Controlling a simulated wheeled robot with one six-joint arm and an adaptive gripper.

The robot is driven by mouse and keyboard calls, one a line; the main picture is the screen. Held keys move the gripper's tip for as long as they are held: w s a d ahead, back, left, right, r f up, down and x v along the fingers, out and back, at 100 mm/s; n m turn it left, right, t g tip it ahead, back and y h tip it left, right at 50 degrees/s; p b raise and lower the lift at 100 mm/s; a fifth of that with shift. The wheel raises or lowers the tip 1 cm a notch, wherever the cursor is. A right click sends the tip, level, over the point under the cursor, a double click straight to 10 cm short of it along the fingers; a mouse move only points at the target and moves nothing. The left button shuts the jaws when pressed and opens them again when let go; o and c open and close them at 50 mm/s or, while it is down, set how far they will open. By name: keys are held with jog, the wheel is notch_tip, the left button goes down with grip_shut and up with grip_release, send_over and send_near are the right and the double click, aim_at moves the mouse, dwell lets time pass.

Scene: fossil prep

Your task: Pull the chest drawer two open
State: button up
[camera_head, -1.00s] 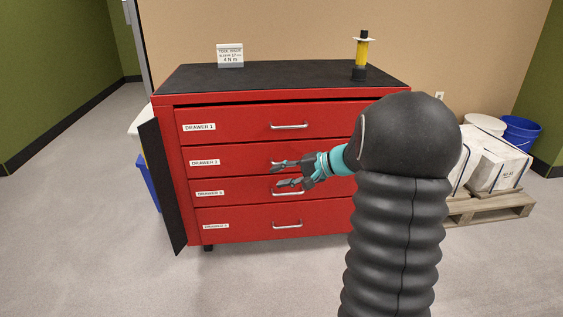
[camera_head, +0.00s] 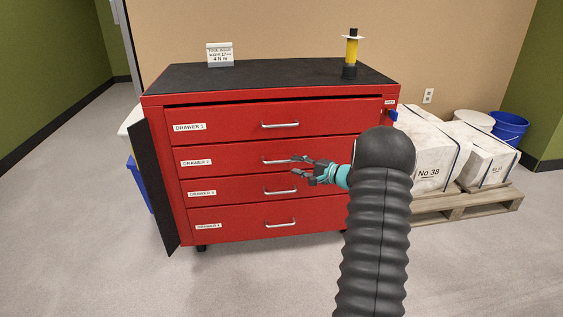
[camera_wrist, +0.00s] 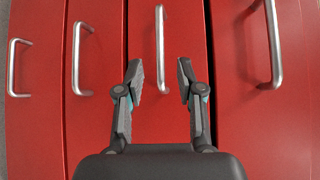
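The red chest has four stacked drawers, all looking shut. Drawer two (camera_head: 225,160) is second from the top, with a white label at its left and a silver bar handle (camera_head: 272,161). My gripper (camera_head: 294,166) is in front of the chest, just right of that handle in the head view. In the wrist view the drawers appear turned sideways, and the drawer two handle (camera_wrist: 160,50) stands in line with the gap between my fingertips (camera_wrist: 160,77). The fingers are open and empty. The handle looks beyond the tips; I cannot tell the exact distance.
Handles of drawer one (camera_head: 281,125), drawer three (camera_head: 281,191) and drawer four (camera_head: 281,223) stick out above and below. A yellow and black tool (camera_head: 351,52) and a sign (camera_head: 219,55) stand on top. White blocks (camera_head: 430,155) lie on a pallet (camera_head: 450,208) at right.

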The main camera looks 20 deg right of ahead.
aim_at(282, 161)
jog(key=x, duration=0.7)
jog(key=shift+w+p, duration=0.2)
jog(key=shift+p, duration=0.1)
grip_shut()
